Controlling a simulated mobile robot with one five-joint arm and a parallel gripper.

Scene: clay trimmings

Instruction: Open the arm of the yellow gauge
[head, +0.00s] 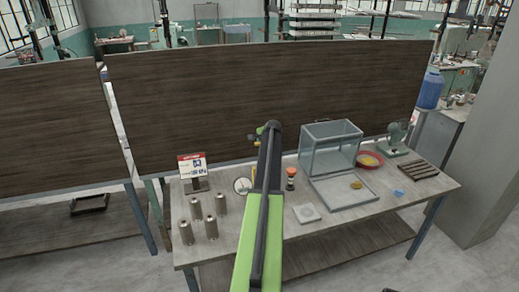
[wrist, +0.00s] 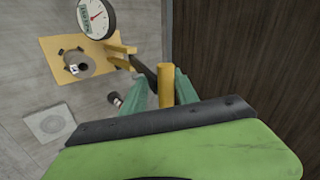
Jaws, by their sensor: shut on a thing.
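The yellow gauge shows in the wrist view at upper left, with a yellow base plate (wrist: 52,48) and a round white dial (wrist: 95,18) with a red needle. A yellow bracket (wrist: 121,49) and a dark bar run from it toward my gripper. The upright yellow post (wrist: 166,88) at the bar's end stands between the green fingers of my gripper (wrist: 168,84), which are shut on it. In the head view the dial (head: 242,186) shows left of my arm, and my arm hides most of the gauge.
A square pale plate (head: 306,213) and a small red-topped post (head: 291,177) stand right of my arm. A clear box (head: 330,146) and red bowl (head: 369,160) are farther right. Several metal cylinders (head: 210,226) and a sign (head: 193,166) are left. A dark panel (head: 220,90) rises behind.

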